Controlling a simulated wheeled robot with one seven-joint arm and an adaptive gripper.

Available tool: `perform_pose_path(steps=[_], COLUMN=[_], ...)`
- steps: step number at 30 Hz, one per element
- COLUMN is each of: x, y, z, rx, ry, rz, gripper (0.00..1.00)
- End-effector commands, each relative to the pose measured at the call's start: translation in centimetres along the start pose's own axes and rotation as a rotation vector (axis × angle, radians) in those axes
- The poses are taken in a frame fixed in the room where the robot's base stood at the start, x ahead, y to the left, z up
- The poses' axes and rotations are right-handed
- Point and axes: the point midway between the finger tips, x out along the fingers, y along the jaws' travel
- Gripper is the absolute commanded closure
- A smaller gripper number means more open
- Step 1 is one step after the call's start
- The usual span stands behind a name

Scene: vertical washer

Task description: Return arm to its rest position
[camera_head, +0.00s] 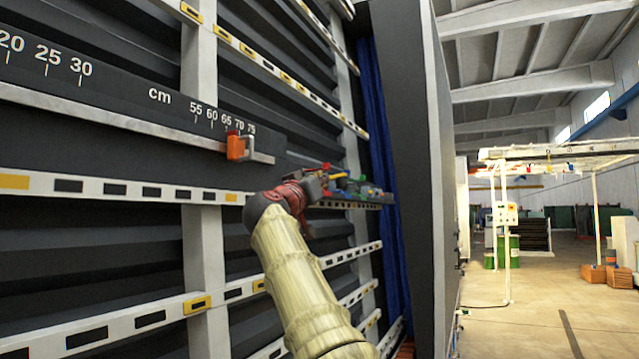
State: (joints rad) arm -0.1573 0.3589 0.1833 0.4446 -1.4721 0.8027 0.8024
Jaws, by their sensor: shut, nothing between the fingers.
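My arm, in a pale yellow cover, reaches up from the bottom of the head view. Its dark and red wrist bends to the right in front of the large slatted rack (205,150). My gripper (326,174) is small in the picture, at the end of the wrist. It is shut, and I see nothing held in it.
A centimetre ruler (120,80) runs along the rack, with an orange clamp (236,147) on its lower edge. A blue curtain (372,110) and a dark side panel (408,150) stand to the right. Beyond lies open floor (520,325), with green drums (508,250) and brown boxes (594,274).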

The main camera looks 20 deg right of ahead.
Motion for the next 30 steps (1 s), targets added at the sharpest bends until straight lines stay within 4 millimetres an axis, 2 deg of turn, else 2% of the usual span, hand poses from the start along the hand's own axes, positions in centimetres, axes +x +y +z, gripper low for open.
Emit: perform_pose_path(steps=[7, 11, 14, 17, 20, 24, 26, 30], x=[0.0, 0.0, 0.1, -0.3, -1.8, -6.2, -8.5, -14.9], y=[-0.1, -0.3, -3.5, -7.2, -10.2, -12.0, -12.0, -10.7], z=[0.0, 0.5, 4.4, 9.4, 15.0, 22.6, 25.4, 31.2], rx=[-0.007, -0.076, -0.139, -0.202, -0.264, -0.336, -0.358, -0.388], ry=[0.0, -0.017, -0.092, -0.182, -0.291, -0.464, -0.535, -0.694], rz=[-0.001, -0.01, -0.073, -0.149, -0.243, -0.39, -0.447, -0.571], gripper=[1.0, 1.0, 1.0, 1.0, 1.0, 1.0, 1.0, 1.0])
